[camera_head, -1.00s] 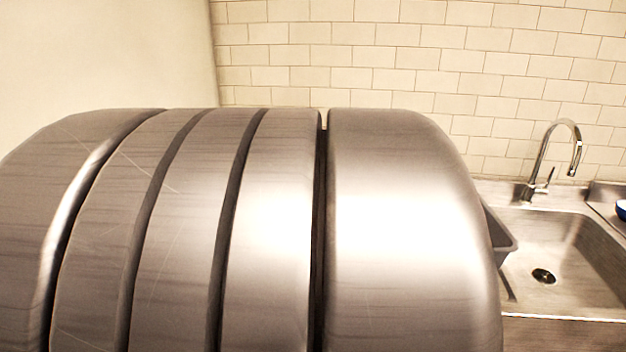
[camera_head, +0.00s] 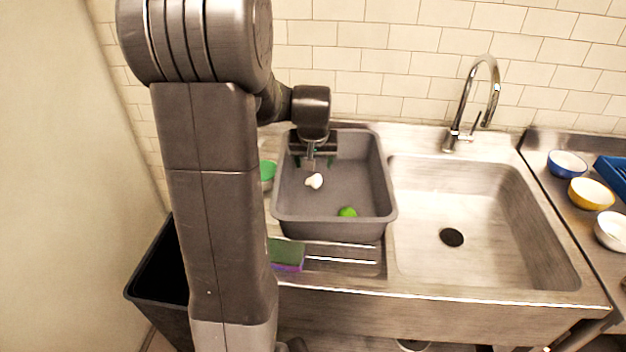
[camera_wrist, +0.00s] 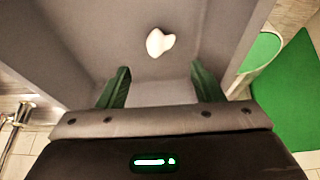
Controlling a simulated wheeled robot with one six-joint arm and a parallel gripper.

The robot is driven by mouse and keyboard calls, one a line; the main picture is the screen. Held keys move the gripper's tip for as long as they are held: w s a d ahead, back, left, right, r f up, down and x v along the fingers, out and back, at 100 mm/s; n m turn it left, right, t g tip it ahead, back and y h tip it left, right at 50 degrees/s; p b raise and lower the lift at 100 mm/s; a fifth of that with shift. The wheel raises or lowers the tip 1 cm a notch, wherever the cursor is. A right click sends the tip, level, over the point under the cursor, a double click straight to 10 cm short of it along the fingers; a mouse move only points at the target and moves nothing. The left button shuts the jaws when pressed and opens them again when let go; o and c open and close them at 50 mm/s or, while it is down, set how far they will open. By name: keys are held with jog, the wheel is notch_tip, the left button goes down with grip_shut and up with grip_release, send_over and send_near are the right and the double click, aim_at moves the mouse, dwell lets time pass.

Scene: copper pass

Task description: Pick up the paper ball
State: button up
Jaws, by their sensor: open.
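The paper ball (camera_head: 314,181) is a small white lump on the floor of the grey tub, in the tub's left part. It also shows in the wrist view (camera_wrist: 159,42), ahead of and between the fingers. My gripper (camera_head: 313,163) is over the back left of the grey tub (camera_head: 382,190), pointing down. In the wrist view my gripper (camera_wrist: 160,84) has its two green fingers wide apart, with nothing between them. The ball lies beyond the fingertips, apart from them.
A lime-green item (camera_head: 347,212) lies in the tub near its front. A green round thing (camera_head: 267,172) stands left of the tub, and a sponge (camera_head: 287,254) in front. The sink basin (camera_head: 480,215) is empty. Bowls (camera_head: 590,194) stand at right; a black bin (camera_head: 160,280) is at left.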

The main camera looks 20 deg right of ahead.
aim_at(313, 178)
jog(key=p+x, duration=0.1)
jog(key=x, duration=0.9)
jog(key=shift+s+a+p, duration=0.1)
jog(key=shift+p, duration=0.2)
jog(key=c, duration=1)
jog(key=shift+c, duration=0.2)
